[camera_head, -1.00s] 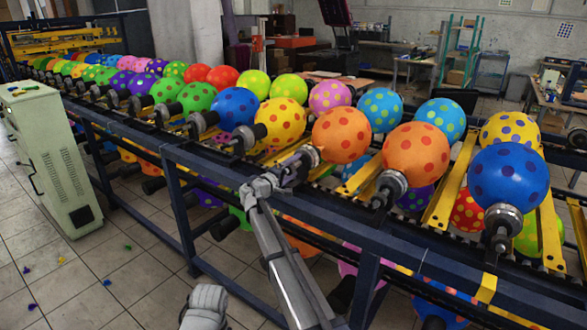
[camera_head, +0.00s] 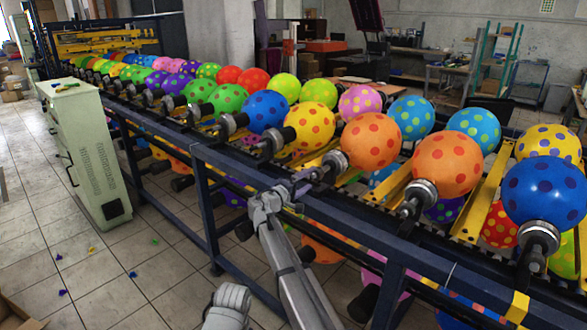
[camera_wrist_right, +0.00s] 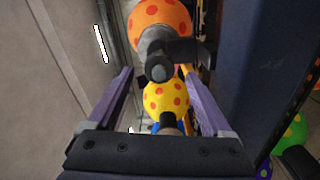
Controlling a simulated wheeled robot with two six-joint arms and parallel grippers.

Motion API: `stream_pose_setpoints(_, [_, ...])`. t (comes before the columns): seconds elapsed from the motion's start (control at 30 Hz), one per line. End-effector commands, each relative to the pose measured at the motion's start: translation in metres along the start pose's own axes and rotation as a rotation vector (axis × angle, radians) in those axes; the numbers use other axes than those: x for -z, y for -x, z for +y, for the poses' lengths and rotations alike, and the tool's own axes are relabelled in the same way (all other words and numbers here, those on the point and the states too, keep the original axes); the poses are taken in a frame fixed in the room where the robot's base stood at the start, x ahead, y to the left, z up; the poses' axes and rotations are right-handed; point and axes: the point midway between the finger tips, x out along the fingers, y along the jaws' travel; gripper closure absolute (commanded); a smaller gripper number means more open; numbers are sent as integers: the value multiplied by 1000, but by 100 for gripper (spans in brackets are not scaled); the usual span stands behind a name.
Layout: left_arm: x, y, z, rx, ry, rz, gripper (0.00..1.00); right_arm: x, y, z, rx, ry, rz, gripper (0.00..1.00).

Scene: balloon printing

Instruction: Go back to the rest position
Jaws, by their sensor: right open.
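My right gripper (camera_head: 305,178) is in front of the conveyor rack in the head view, by the black holder (camera_head: 332,167) of an orange dotted balloon (camera_head: 371,141). In the right wrist view its two purple fingers (camera_wrist_right: 162,95) stand wide apart with nothing gripped. Between and beyond them are the dark holder (camera_wrist_right: 160,62) and an orange dotted balloon (camera_wrist_right: 160,20), with a yellow dotted balloon (camera_wrist_right: 165,98) behind. Whether a finger touches the holder is unclear. My left gripper is not in view.
The rack's dark blue rail (camera_head: 360,225) runs diagonally across the picture, with several dotted balloons on holders above it. A pale green cabinet (camera_head: 95,150) stands at the left. The tiled floor (camera_head: 140,275) in front is mostly clear. A cardboard box (camera_head: 15,315) shows at bottom left.

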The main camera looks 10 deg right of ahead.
Motion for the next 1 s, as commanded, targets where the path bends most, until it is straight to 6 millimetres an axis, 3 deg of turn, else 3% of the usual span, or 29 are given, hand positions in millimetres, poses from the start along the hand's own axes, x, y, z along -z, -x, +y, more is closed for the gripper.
stream_pose_setpoints(0.27, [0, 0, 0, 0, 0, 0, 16, 1, -22, 0, -1, 0, -2, 16])
stream_pose_setpoints(0.63, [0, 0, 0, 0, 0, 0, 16, 1, -74, 0, -1, 0, -1, 16])
stream_pose_setpoints(1.0, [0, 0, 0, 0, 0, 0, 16, 0, -78, 0, -1, 17, 0, 16])
